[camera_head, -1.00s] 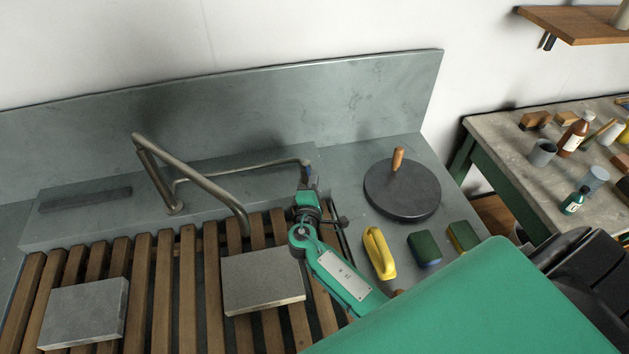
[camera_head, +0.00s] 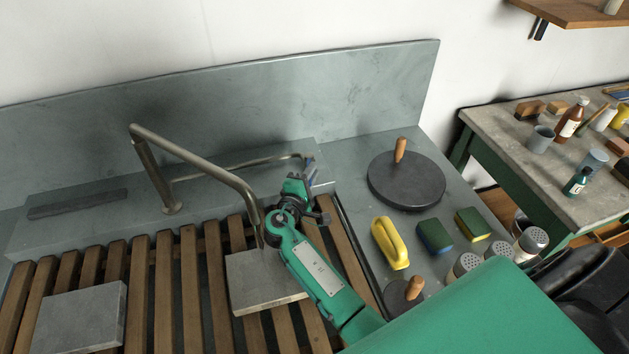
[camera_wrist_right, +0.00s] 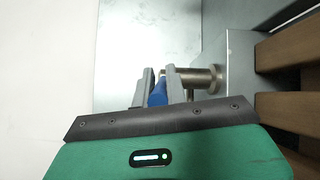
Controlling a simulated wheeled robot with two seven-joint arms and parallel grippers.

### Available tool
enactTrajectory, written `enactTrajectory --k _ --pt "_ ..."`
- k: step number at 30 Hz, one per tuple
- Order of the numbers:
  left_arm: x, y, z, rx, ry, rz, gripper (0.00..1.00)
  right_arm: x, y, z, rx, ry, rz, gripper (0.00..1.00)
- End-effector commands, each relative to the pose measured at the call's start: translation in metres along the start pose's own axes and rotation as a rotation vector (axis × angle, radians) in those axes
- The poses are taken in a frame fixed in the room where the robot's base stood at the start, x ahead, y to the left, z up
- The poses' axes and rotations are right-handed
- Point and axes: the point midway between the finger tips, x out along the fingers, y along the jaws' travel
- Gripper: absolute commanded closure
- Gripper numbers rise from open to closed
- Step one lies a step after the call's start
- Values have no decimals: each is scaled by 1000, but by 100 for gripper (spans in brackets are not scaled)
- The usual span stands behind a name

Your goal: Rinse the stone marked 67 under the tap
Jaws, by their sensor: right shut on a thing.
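Two grey stones lie on the wooden slats: one at the left (camera_head: 80,318) and one under the tap's spout (camera_head: 255,285). I cannot read a mark on either. The bent metal tap (camera_head: 195,160) ends above the back part of the right stone; I cannot make out water. My right gripper (camera_head: 308,175) is beyond the right stone, at the end of the thin pipe. In the right wrist view, its fingers (camera_wrist_right: 158,88) are shut on a blue handle (camera_wrist_right: 157,93) next to a metal fitting (camera_wrist_right: 205,77). My left gripper is not in view.
Right of the slats (camera_head: 190,270) are a dark disc with a wooden knob (camera_head: 405,185), a yellow brush (camera_head: 388,243), two sponges (camera_head: 434,237) and shakers (camera_head: 531,243). A side table (camera_head: 510,120) holds bottles and cups. A dark bar (camera_head: 78,204) lies on the back ledge.

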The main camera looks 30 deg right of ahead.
Motion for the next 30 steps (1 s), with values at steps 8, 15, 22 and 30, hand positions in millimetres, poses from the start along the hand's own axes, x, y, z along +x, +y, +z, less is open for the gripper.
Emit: enactTrajectory --k 8,15,22,30 --pt "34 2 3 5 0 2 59 -4 -1 -11 0 -138 -29 100" --pt "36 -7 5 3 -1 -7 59 -5 2 -11 -3 -168 -35 100" --pt "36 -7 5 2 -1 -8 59 -5 2 -11 -3 -167 -35 83" --pt "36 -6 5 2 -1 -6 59 -5 2 -11 -3 -166 -35 65"
